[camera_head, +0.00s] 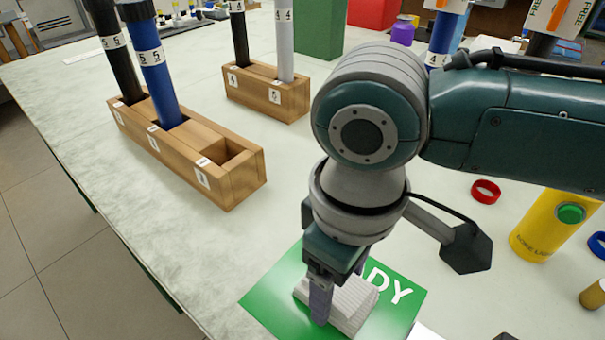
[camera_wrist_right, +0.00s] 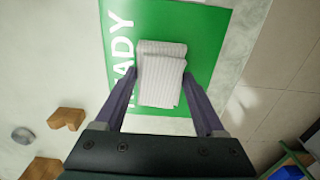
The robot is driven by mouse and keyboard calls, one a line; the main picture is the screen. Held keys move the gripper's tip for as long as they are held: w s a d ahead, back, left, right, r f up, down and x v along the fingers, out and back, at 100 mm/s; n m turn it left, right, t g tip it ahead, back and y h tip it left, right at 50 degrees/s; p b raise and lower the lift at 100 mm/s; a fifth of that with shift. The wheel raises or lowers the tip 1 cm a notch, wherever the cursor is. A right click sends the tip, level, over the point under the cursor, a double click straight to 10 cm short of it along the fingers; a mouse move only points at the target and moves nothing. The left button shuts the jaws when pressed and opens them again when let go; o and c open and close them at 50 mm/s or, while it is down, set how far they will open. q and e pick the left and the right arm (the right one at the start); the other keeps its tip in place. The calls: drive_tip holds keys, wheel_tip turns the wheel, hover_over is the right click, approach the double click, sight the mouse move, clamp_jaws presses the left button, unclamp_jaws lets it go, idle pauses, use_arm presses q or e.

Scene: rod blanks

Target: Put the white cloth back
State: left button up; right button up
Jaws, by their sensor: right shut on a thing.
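The white cloth (camera_head: 352,302) is a folded, ribbed pad on the green mat (camera_head: 262,300) with white lettering. It also shows in the right wrist view (camera_wrist_right: 160,82), over the green mat (camera_wrist_right: 205,50), with one finger on each side. My right gripper (camera_head: 340,290) points down and is shut on the cloth. I cannot tell whether the cloth touches the mat or is slightly raised. The gripper hides part of the cloth and of the lettering. My left gripper is not in view.
A wooden rack (camera_head: 225,182) holds a black and a blue rod and has an empty slot. A second rack (camera_head: 265,98) stands behind it. A red ring (camera_head: 485,191) and a yellow container (camera_head: 548,232) are at the right. The table left of the mat is clear.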

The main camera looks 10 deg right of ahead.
drive_tip(key=shift+f, duration=0.15)
drive_tip(key=o, duration=1.2)
drive_tip(key=shift+c, duration=0.2)
wheel_tip(320, 180, up, 12)
drive_tip(key=p, duration=0.3)
